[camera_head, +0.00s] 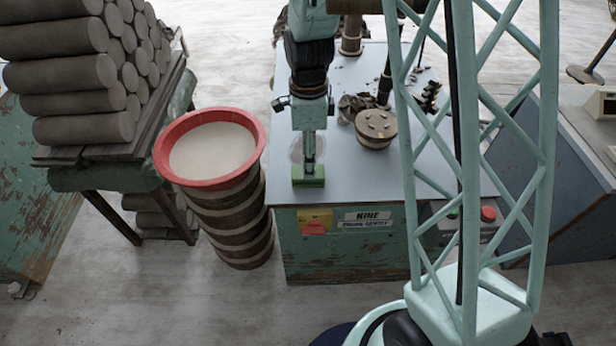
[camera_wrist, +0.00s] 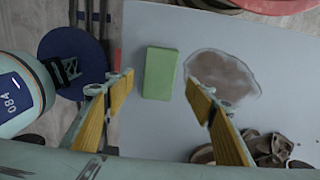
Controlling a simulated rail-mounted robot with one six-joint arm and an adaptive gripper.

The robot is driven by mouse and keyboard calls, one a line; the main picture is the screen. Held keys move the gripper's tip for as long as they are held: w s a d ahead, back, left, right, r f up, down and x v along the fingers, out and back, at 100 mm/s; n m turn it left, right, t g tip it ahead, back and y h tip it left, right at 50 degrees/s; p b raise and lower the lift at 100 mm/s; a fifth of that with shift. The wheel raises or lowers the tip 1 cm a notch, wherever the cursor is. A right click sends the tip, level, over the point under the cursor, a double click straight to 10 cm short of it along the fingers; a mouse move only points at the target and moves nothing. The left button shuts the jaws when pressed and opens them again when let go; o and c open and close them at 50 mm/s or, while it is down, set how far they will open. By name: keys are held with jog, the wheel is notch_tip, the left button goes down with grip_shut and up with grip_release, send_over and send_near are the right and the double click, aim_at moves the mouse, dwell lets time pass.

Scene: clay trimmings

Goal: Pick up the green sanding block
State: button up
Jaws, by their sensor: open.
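The green sanding block (camera_head: 308,179) lies on the grey tabletop (camera_head: 350,180) near its front left edge. In the wrist view the block (camera_wrist: 160,73) shows as a plain pale-green rectangle, fully in sight. My gripper (camera_head: 309,160) points down just above the block, and it hides part of the block's back in the head view. In the wrist view my gripper (camera_wrist: 158,80) is open, with one yellow-padded finger on each side of the block and a gap on both sides. I cannot tell whether the fingertips reach down beside the block.
A round brown stain (camera_wrist: 226,76) marks the tabletop beside the block. A round clay piece (camera_head: 375,127) and dark scraps (camera_head: 360,103) lie farther back. A red-rimmed bucket (camera_head: 167,165) stands left of the table, beside stacked clay rolls (camera_head: 75,75). The tabletop right of the block is clear.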

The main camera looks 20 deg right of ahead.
jog(key=shift+f, duration=0.65)
jog(key=shift+f, duration=0.1)
jog(key=shift+a+f+b, duration=0.1)
jog(key=shift+f+b, duration=0.75)
jog(key=shift+f, duration=1.7)
jog(key=c, duration=1)
